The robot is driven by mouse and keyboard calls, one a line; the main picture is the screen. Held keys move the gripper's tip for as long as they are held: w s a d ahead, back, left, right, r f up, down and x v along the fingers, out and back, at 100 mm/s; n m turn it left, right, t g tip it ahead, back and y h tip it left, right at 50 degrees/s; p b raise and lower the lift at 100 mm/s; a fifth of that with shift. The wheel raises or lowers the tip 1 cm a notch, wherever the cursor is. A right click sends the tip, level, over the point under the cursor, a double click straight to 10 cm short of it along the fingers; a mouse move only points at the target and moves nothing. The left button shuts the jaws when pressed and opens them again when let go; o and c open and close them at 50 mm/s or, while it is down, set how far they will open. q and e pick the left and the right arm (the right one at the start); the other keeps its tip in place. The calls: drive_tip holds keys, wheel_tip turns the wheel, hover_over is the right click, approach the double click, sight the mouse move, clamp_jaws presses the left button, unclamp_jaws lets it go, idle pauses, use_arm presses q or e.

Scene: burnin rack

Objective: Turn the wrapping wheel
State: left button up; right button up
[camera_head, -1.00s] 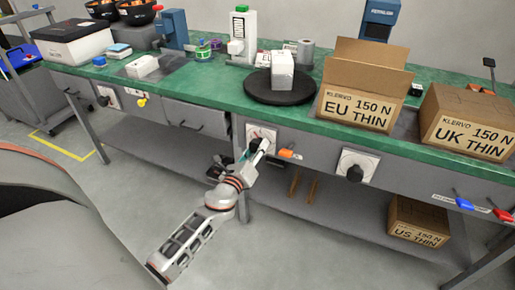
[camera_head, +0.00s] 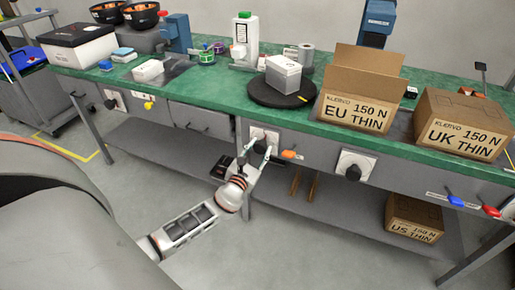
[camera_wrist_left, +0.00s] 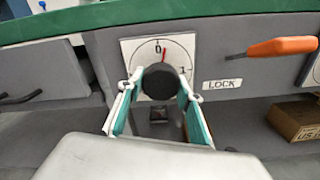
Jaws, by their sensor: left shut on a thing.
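The black round turntable (camera_head: 262,96) lies on the green bench top and carries a white box with a grey top (camera_head: 283,73). A yellow mark shows on its right rim. Below it, on the bench front, a white dial plate (camera_wrist_left: 129,46) carries a black knob (camera_wrist_left: 160,83). A red line shows above the knob near the 0. My left gripper (camera_head: 260,150) is shut on the knob, with one finger on each side of it in the left wrist view (camera_wrist_left: 160,92). My right gripper is not in view.
An orange handle (camera_wrist_left: 283,46) with a LOCK label sits right of the dial. A second knob (camera_head: 353,173) is farther right. Open cardboard box EU THIN (camera_head: 355,112) stands close to the turntable's right. A lower shelf (camera_head: 330,205) runs under the bench.

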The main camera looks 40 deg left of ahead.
use_arm(q)
drive_tip(key=shift+r+m+p, duration=0.3)
drive_tip(key=shift+m+p, duration=0.2)
drive_tip(key=shift+m, duration=0.5)
drive_tip(key=shift+a+m+p, duration=0.1)
drive_tip(key=shift+m+p, duration=0.45)
drive_tip(key=shift+m, duration=0.75)
drive_tip(key=m+p, duration=0.2)
drive_tip(key=shift+r+m, duration=0.1)
drive_tip(key=shift+m, duration=0.3)
drive_tip(key=shift+m+p, duration=0.6)
drive_tip(key=shift+m, duration=0.3)
drive_tip(key=shift+m+p, duration=0.7)
drive_tip(key=shift+m, duration=0.5)
drive_tip(key=shift+m+p, duration=0.35)
drive_tip(key=shift+m, duration=0.35)
drive_tip(key=shift+m+p, duration=0.3)
drive_tip(key=shift+m, duration=0.3)
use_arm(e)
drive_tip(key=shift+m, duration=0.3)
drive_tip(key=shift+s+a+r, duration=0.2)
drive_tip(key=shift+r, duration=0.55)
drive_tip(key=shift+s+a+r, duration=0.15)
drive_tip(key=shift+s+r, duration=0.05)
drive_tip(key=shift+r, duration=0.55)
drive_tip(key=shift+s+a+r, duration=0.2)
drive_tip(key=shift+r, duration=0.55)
